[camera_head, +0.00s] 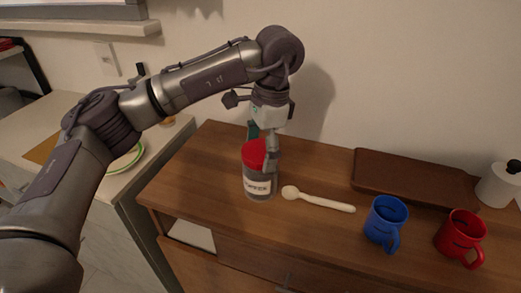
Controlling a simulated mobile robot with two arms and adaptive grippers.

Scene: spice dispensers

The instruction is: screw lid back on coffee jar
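The coffee jar (257,186) stands upright on the wooden cabinet top, with a white label facing me. Its red lid (253,153) sits at the jar's mouth; I cannot tell whether it is threaded on. My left gripper (263,147) points down at the lid from above. One finger is in front at the lid's right side, and the other is partly hidden behind the lid. I cannot tell whether the fingers press on the lid. My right gripper is not in view.
A cream spoon (318,200) lies right of the jar. A blue mug (385,222) and a red mug (460,236) stand farther right. A brown tray (415,180) lies by the wall, with a white container (498,186) beside it. The cabinet top (200,165) is clear left of the jar.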

